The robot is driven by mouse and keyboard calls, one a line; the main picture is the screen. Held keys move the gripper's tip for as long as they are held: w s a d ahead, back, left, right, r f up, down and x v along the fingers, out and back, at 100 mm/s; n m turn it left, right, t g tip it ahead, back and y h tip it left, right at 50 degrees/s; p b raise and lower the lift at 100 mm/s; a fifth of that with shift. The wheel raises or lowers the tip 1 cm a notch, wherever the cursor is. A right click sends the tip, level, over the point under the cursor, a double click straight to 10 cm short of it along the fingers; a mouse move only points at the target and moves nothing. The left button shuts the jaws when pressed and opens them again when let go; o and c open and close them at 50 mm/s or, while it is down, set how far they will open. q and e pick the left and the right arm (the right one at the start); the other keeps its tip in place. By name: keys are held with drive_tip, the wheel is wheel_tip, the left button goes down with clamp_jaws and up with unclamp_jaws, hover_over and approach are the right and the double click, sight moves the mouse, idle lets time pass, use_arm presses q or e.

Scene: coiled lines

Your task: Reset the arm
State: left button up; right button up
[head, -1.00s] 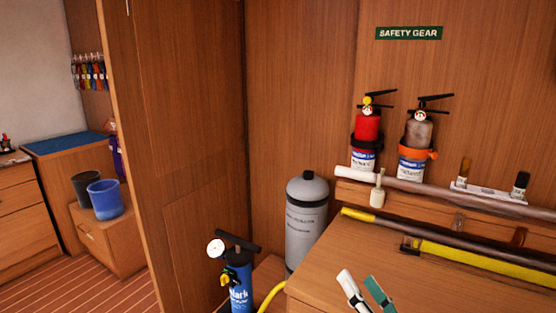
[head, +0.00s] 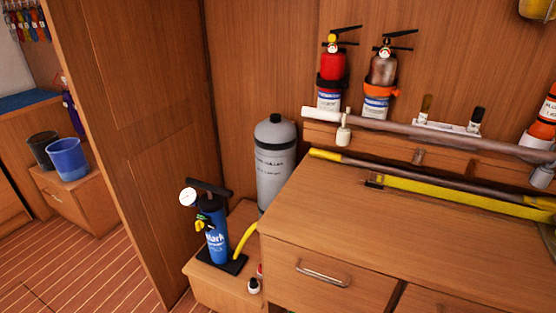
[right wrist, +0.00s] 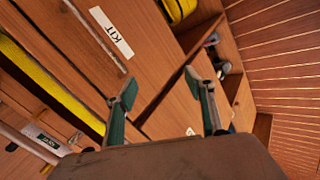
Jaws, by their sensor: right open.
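My right gripper (right wrist: 160,88) shows in the right wrist view. Its two green-padded fingers stand well apart with nothing between them. Behind them are wooden drawer fronts, one with a white KIT label (right wrist: 111,32). Neither gripper shows in the head view, and my left gripper is in no view.
A wooden cabinet (head: 400,205) fills the right of the head view, with a yellow-ended pole (head: 450,193) on top. Two extinguishers (head: 333,70) (head: 381,75) hang behind it. A grey cylinder (head: 275,160) and blue pump (head: 214,230) stand left of it. Striped floor (head: 95,265) is clear.

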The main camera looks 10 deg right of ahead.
drive_tip(key=w+a+f+m+t+y, duration=0.1)
drive_tip(key=a+f+m+t+y, duration=0.1)
drive_tip(key=a+f+y, duration=0.5)
drive_tip(key=a+f+t, duration=0.1)
drive_tip(key=a+f, duration=0.5)
drive_tip(key=a, duration=0.3)
drive_tip(key=shift+w+a+f+m+t, duration=0.2)
drive_tip(key=shift+w+f+m+t, duration=0.1)
drive_tip(key=shift+w+f+m, duration=0.1)
